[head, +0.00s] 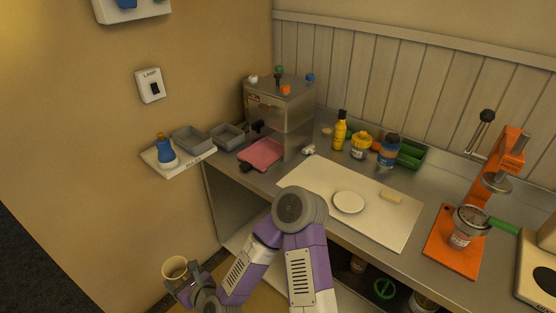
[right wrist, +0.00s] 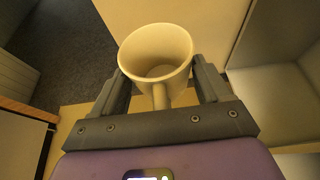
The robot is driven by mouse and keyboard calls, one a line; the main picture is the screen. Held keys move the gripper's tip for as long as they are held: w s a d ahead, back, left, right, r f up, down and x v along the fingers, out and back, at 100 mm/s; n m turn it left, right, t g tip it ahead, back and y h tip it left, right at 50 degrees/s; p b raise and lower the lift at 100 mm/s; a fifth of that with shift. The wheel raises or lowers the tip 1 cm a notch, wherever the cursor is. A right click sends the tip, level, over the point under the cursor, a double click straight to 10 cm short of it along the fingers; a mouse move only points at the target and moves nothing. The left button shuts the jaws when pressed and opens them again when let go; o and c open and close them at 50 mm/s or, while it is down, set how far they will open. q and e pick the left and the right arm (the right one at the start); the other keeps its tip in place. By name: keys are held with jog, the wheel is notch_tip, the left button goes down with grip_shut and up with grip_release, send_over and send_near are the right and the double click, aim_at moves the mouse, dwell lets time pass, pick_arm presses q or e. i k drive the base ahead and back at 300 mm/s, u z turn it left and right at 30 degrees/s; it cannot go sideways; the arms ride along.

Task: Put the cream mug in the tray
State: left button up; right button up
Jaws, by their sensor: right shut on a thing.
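The cream mug (head: 175,264) is at the lower left of the head view, low in front of the counter. My right gripper (head: 187,281) is shut on it. In the right wrist view the mug (right wrist: 156,52) is between the two fingers of my right gripper (right wrist: 162,85), with its open top showing, its inside empty and its handle toward the palm. A green tray (head: 410,154) stands at the back of the counter, partly hidden by bottles. My left gripper is not in view.
A small wall shelf (head: 179,164) holds a blue bottle (head: 164,151), with grey bins (head: 194,138) beside it. A white board (head: 390,226) with a round plate (head: 348,202) covers the middle counter. An orange press (head: 507,163) stands right. Open shelving lies below.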

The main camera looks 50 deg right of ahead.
aim_at(259, 159)
jog(key=z, duration=1.2)
